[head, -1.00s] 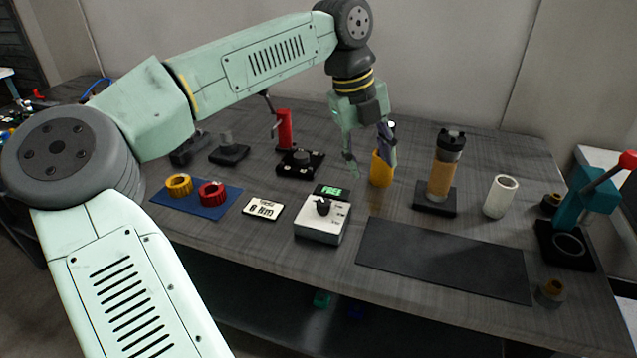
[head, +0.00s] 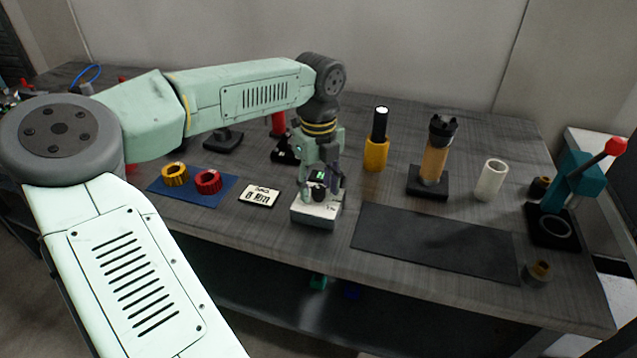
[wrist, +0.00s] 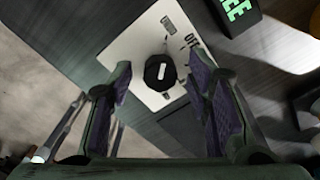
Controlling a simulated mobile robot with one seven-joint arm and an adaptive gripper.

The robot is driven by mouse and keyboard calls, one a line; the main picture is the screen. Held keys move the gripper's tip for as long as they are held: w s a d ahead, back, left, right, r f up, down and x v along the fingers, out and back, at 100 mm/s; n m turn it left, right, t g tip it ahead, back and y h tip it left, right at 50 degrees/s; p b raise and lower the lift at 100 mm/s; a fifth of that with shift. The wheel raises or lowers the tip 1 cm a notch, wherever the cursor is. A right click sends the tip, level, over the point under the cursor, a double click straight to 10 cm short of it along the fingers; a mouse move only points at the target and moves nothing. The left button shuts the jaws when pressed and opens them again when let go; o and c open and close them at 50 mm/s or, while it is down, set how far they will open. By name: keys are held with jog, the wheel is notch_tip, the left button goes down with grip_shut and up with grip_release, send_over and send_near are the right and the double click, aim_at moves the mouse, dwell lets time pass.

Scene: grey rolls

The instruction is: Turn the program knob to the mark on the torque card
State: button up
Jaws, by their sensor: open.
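The program knob (wrist: 160,72) is black with a white bar on top and sits on a white control box (wrist: 135,50). In the head view my gripper (head: 319,190) is low over this box (head: 313,213) and hides the knob. In the wrist view my open gripper (wrist: 163,95) has one purple-padded finger on each side of the knob, with gaps visible. The torque card (head: 259,197) is white with black print and lies left of the box. Its print is too small to read surely. A black display with green characters (wrist: 238,10) stands beside the box.
A blue mat (head: 190,191) with a yellow ring and a red ring lies to the left. A black mat (head: 440,243) lies to the right. Behind it stand a yellow holder (head: 376,154), a brown cylinder (head: 434,166) and a white tube (head: 491,180). A teal press (head: 567,185) is far right.

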jog(key=shift+f, duration=0.15)
jog(key=shift+c, duration=0.2)
grip_shut()
dwell(0.3)
